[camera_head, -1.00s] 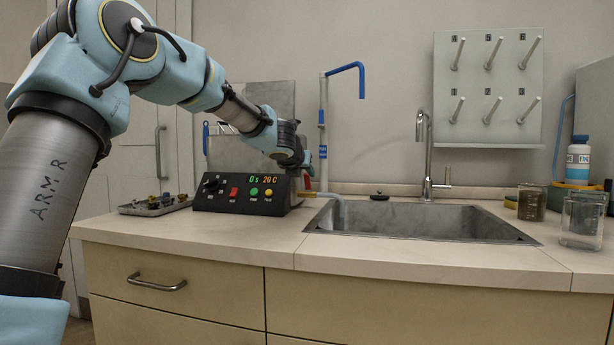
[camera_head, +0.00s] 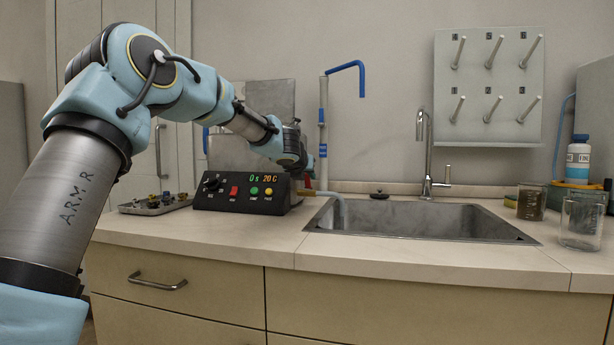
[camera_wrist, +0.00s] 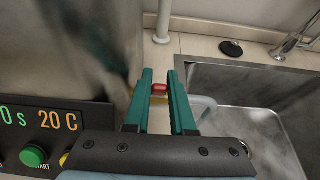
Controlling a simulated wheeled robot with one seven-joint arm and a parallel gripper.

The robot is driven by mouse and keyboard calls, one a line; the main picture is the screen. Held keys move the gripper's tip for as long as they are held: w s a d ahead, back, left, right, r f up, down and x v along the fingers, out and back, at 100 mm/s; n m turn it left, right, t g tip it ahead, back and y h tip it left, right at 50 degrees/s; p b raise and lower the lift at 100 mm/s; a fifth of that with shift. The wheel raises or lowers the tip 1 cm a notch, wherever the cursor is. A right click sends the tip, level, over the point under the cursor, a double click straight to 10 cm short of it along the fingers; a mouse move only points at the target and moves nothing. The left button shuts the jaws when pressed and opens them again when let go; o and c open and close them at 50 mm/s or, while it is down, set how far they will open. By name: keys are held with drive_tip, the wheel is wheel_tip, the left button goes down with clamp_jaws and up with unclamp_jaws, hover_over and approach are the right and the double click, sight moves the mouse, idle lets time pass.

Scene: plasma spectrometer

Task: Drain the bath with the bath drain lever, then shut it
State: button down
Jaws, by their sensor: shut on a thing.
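The bath (camera_head: 228,150) is a steel box with a black control panel (camera_head: 240,194) reading "0 s 20 C". The red drain lever (camera_wrist: 159,88) shows between my fingertips in the wrist view. My gripper (camera_wrist: 159,92) has its teal fingers shut on it at the bath's right side. In the head view my gripper (camera_head: 306,172) hides most of the lever and its valve. I cannot tell whether water is flowing.
The sink (camera_head: 420,222) with its tap (camera_head: 426,155) lies right of the bath. A blue-topped pipe (camera_head: 323,130) stands close behind my gripper. A tray of small parts (camera_head: 155,203) lies left; glass beakers (camera_head: 582,220) stand far right. The front counter is clear.

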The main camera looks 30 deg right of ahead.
drive_tip(key=shift+f+b, duration=0.15)
drive_tip(key=shift+b, duration=0.15)
drive_tip(key=shift+f+b, duration=0.25)
drive_tip(key=shift+b, duration=1)
drive_tip(key=shift+a+b, duration=0.1)
drive_tip(key=shift+b, duration=0.5)
drive_tip(key=t+h+b, duration=0.1)
drive_tip(key=b, duration=0.6)
drive_tip(key=t+h+b, duration=0.1)
drive_tip(key=b, duration=0.7)
drive_tip(key=shift+s+a+f, duration=0.3)
drive_tip(key=shift+s+f, duration=0.05)
drive_tip(key=shift+s, duration=0.05)
drive_tip(key=t+b, duration=0.1)
drive_tip(key=b, duration=0.4)
drive_tip(key=h+b, duration=0.1)
drive_tip(key=b, duration=0.5)
drive_tip(key=shift+s+a+f+t+h, duration=0.2)
drive_tip(key=shift+s+f+t+h, duration=0.1)
drive_tip(key=shift+f+t, duration=0.1)
drive_tip(key=shift+a+r+b, duration=0.1)
drive_tip(key=shift+r+b, duration=0.05)
drive_tip(key=shift+b, duration=0.7)
drive_tip(key=shift+r, duration=0.1)
drive_tip(key=c, duration=1)
unclamp_jaws()
drive_tip(key=shift+c, duration=0.2)
